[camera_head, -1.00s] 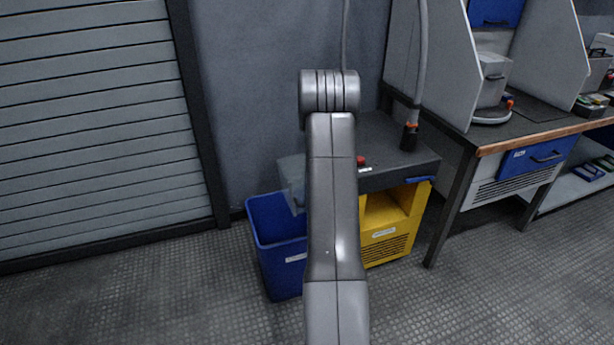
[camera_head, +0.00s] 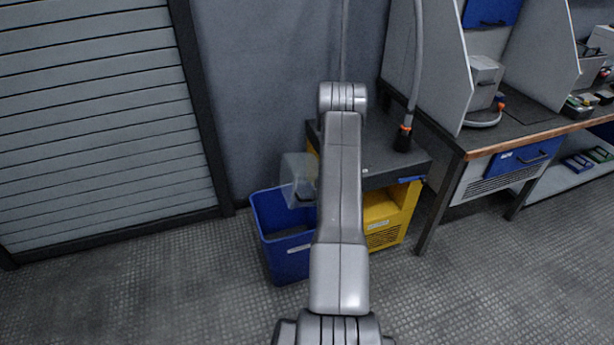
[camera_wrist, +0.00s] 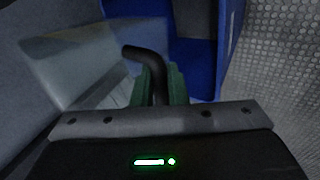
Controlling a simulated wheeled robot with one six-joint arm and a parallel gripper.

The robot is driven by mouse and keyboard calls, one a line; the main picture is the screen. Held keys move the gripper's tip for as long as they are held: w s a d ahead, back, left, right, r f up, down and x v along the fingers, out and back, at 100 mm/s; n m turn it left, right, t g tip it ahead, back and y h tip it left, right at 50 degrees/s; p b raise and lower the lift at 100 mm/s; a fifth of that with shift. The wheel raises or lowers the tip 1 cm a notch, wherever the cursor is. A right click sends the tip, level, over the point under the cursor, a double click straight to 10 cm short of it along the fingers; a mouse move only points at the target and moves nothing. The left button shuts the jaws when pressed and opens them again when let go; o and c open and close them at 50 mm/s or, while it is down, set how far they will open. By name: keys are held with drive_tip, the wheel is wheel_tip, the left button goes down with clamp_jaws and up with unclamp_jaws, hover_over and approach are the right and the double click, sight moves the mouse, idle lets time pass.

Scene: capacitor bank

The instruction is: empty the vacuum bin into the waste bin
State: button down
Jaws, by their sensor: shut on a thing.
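The clear vacuum bin (camera_head: 299,177) shows in the head view just left of my arm, above the blue waste bin (camera_head: 284,245). In the wrist view, the vacuum bin (camera_wrist: 78,62) is a see-through grey box at the left, with a curved black handle (camera_wrist: 146,58). My gripper (camera_wrist: 158,86) has green fingers shut around this handle. In the head view my arm hides the gripper. The waste bin (camera_wrist: 202,78) lies beyond the fingers in the wrist view. I cannot tell what is inside the vacuum bin.
The yellow vacuum station (camera_head: 383,215) with a dark top stands right of the waste bin, partly behind my arm. A grey hose (camera_head: 415,75) rises from it. A workbench (camera_head: 520,140) stands at the right. The floor (camera_head: 150,290) at the front left is clear.

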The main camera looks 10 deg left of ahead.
drive_tip(key=shift+r+y+p, duration=0.3)
drive_tip(key=shift+r+p, duration=0.15)
drive_tip(key=shift+p, duration=0.65)
drive_tip(key=m+y+p, duration=0.1)
drive_tip(key=p, duration=0.2)
drive_tip(key=shift+d+r+g+p, duration=0.1)
drive_tip(key=shift+r+g+p, duration=0.1)
drive_tip(key=shift+g+p, duration=0.15)
drive_tip(key=shift+y+p, duration=0.4)
drive_tip(key=shift+p, duration=0.05)
drive_tip(key=shift+f+m+g+y+b, duration=0.1)
drive_tip(key=shift+m+g+y+b, duration=0.35)
drive_tip(key=shift+y, duration=0.35)
drive_tip(key=m+y+b, duration=0.1)
drive_tip(key=b, duration=0.1)
drive_tip(key=m+y+b, duration=0.1)
drive_tip(key=y+b, duration=0.1)
drive_tip(key=shift+r+g, duration=0.3)
drive_tip(key=shift+g, duration=0.1)
drive_tip(key=m+y+b, duration=0.1)
drive_tip(key=y+b, duration=0.1)
drive_tip(key=b, duration=0.1)
drive_tip(key=r+m+y+b, duration=0.1)
drive_tip(key=y+b, duration=0.1)
drive_tip(key=b, duration=0.1)
drive_tip(key=shift+r, duration=0.15)
drive_tip(key=shift+r+m+y+b, duration=0.4)
drive_tip(key=shift+m+y+b, duration=0.15)
drive_tip(key=shift+y+b, duration=0.25)
drive_tip(key=shift+r, duration=0.3)
